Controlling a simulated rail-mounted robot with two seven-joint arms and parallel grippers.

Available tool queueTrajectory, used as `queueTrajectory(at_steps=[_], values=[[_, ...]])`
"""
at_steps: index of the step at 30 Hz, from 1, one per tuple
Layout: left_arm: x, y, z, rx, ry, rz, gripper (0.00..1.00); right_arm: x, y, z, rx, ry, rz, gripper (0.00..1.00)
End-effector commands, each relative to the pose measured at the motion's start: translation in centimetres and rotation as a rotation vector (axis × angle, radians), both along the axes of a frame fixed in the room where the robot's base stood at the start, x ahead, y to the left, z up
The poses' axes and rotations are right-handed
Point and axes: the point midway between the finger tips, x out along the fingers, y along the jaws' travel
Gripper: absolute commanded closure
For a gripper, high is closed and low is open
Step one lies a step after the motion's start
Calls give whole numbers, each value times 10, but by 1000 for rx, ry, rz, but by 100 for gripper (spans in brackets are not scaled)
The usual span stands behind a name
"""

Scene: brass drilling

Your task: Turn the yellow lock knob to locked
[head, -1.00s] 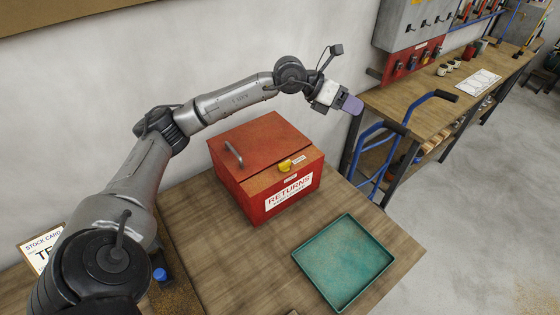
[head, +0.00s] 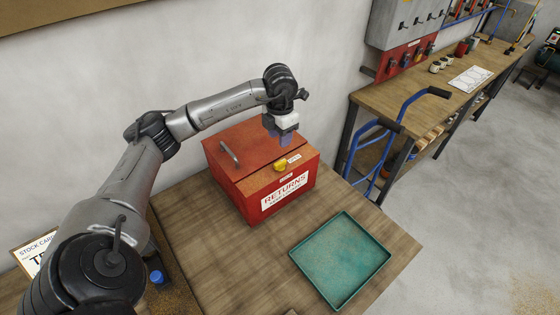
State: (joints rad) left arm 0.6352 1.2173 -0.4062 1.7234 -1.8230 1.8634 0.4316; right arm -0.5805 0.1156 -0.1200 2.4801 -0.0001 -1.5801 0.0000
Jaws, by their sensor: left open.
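The yellow lock knob (head: 280,167) sits on the top front of the red RETURNS box (head: 240,192), beside a small label (head: 294,158). The box lid is down, with a grey handle (head: 229,153) on it. My left gripper (head: 284,141) points down over the box, just behind the knob in the picture, and is open with nothing in it. Its purple fingers look close to the knob; I cannot tell whether they touch it. The knob's exact turn is too small to read. My right gripper is not in view.
An empty green tray (head: 384,257) lies on the wooden table (head: 222,258) right of the box. A blue hand truck (head: 375,150) and a workbench (head: 400,97) stand beyond. A blue cap (head: 156,277) and a stock card (head: 35,250) are at the left.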

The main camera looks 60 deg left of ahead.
Motion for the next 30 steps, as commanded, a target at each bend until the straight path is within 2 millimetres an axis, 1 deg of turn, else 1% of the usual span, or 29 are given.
queueTrajectory(at_steps=[1,6,12,15,21,30], values=[[0,0,-12,-2,5,-1,60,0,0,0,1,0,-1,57],[0,0,-44,-3,4,0,60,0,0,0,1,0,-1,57],[0,-1,-77,-3,1,-1,60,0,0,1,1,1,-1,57],[0,0,-89,-2,1,-1,60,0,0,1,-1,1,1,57],[0,0,-105,-2,-1,0,60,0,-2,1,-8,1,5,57],[0,0,-110,-2,-2,-1,60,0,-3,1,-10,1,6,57]])
